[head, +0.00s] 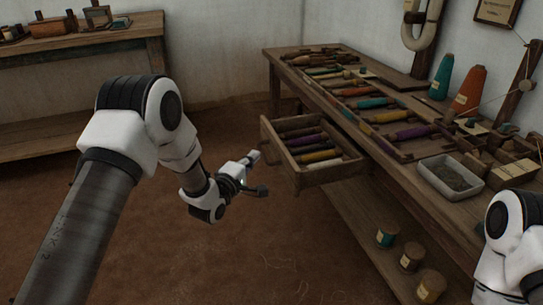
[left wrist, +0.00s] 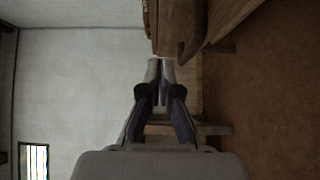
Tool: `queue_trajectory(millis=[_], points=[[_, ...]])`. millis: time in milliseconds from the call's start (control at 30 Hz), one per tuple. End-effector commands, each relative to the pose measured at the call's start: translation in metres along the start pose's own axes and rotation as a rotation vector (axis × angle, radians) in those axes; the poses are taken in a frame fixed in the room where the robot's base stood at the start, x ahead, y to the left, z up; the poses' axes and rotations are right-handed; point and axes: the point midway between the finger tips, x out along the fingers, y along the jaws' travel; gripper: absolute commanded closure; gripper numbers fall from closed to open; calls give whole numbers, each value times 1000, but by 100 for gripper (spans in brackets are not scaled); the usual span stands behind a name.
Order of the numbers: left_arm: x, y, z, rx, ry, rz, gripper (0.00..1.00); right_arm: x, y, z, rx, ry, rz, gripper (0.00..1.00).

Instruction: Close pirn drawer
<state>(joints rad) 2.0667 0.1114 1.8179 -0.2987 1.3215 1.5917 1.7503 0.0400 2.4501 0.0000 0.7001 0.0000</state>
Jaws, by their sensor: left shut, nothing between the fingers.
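The pirn drawer (head: 330,176) sticks out of the long wooden bench on its left side, open. Several pirns (head: 310,141) with purple, yellow and dark thread lie in it. My left gripper (head: 254,157) is shut and empty, just left of the drawer's front panel. A small gap seems to show between its tips and the panel. In the left wrist view the closed fingertips (left wrist: 160,70) point toward brown woodwork at the top, and I cannot tell there whether they touch it. My right gripper is out of view; only part of the right arm shows.
The bench (head: 405,183) carries rows of pirns, a grey tray (head: 450,178) and thread cones (head: 469,90). Several small spools (head: 411,256) stand on its lower shelf. Another table (head: 80,45) stands at the back left. The earth floor left of the drawer is clear.

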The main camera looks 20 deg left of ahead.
Motion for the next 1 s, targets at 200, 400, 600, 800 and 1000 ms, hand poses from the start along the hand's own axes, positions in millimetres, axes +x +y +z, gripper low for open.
queue_trajectory(millis=[200,400,600,800,1000], points=[[43,-4,10,2,-3,1,100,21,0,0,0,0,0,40],[59,-2,26,1,-1,0,100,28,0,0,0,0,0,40],[61,0,29,0,1,-1,100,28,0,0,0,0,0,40],[61,0,29,0,0,-1,100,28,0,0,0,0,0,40],[68,0,36,1,-2,-1,100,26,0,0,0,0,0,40]])
